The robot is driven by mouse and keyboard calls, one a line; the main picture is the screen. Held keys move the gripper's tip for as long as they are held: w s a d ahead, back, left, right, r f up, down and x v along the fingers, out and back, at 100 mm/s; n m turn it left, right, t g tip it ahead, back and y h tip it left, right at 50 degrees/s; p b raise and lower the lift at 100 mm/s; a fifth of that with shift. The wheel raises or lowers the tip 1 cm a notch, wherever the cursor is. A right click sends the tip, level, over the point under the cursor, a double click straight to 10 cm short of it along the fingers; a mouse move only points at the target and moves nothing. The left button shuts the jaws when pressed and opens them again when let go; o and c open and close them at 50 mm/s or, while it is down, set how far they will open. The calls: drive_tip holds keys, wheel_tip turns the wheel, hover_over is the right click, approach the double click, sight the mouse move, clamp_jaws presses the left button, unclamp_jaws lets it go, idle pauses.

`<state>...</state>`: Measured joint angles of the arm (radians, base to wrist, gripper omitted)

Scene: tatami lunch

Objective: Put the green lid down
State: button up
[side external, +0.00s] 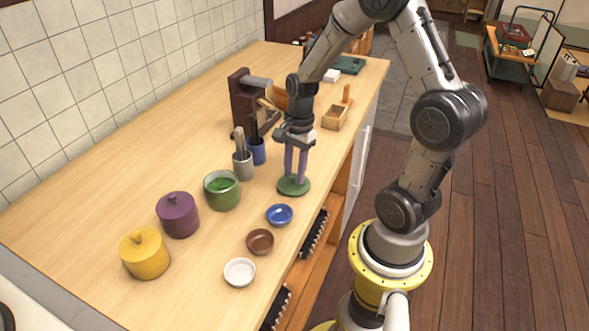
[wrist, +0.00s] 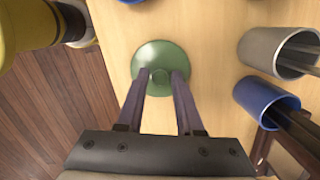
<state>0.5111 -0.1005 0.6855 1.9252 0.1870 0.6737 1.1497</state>
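The green lid (side external: 294,188) is flat and level at the counter's front edge side, to the right of the open green pot (side external: 222,193). My gripper (side external: 295,177) points straight down over the lid, its two purple fingers on either side of the lid's knob. It appears shut on the knob. In the wrist view the lid (wrist: 160,54) shows centred between the fingertips (wrist: 160,77). The lid is at or very close to the counter top; I cannot tell whether it touches. The green pot is uncovered, with green contents.
On the counter (side external: 110,205) are a purple pot (side external: 178,215), a yellow pot (side external: 145,255), and blue (side external: 279,215), brown (side external: 260,242) and white (side external: 240,272) bowls. A grey cup (side external: 243,165) and a blue cup (side external: 257,152) hold utensils behind the lid.

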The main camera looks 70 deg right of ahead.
drive_tip(key=shift+o, duration=0.9)
wheel_tip(320, 180, up, 11)
drive_tip(key=d, duration=0.1)
drive_tip(key=s+a+r+n+t, duration=0.2)
drive_tip(key=s+a+n, duration=0.3)
drive_tip(key=n, duration=0.5)
drive_tip(key=s+a+r+n+t+h, duration=0.1)
drive_tip(key=s+a+r+n+t, duration=0.2)
drive_tip(key=s+a+r+n, duration=0.2)
drive_tip(key=a+n, duration=0.3)
drive_tip(key=n, duration=0.2)
drive_tip(key=shift+s+r+n, duration=0.25)
drive_tip(key=shift+r+n, duration=0.05)
drive_tip(key=shift+n, duration=0.1)
